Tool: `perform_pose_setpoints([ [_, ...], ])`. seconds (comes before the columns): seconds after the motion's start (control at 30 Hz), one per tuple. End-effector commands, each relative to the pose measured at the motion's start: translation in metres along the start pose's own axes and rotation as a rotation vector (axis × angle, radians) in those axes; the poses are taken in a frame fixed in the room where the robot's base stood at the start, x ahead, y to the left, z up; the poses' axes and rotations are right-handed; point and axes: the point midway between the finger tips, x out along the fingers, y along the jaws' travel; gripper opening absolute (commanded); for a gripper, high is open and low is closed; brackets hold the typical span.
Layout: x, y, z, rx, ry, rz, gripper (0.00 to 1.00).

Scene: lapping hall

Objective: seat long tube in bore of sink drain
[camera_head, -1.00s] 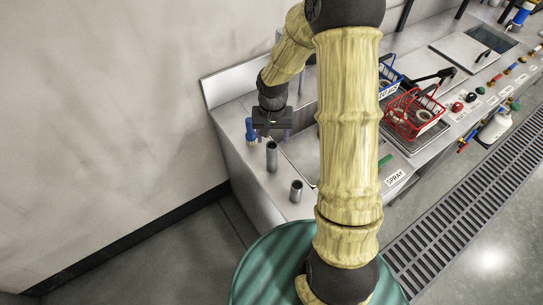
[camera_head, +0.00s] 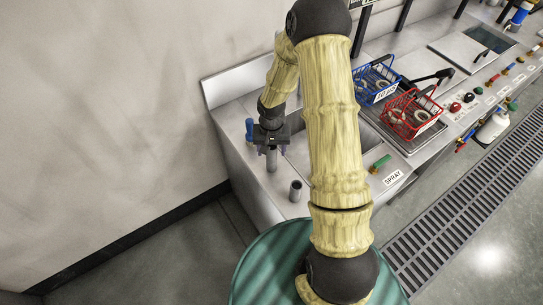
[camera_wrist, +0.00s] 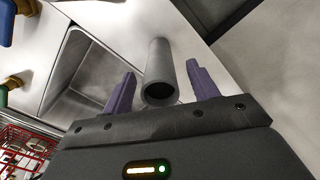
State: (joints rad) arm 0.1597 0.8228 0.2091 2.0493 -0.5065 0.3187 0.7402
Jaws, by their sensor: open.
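The long tube (camera_head: 271,162), a plain grey hollow cylinder, stands upright on the steel counter left of the sink. In the wrist view the tube (camera_wrist: 160,75) rises between the two purple fingers, its open end facing the camera, with a gap visible on each side. My arm hides part of the basin in the head view.
A blue-handled brush (camera_head: 249,130) stands behind on the left. A blue basket (camera_head: 376,83) and a red basket (camera_head: 411,113) hold rings on the right. A green drum (camera_head: 265,270) is in front.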

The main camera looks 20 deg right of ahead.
Motion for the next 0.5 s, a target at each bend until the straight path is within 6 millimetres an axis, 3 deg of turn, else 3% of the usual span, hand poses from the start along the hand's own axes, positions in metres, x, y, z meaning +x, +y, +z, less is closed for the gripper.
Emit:
perform_pose_setpoints([
  [0.2,0.021,0.000,0.000,0.000,0.000,0.001,0.59],
  [0.5,0.023,0.001,-0.001,0.002,0.002,0.001,0.59],
])
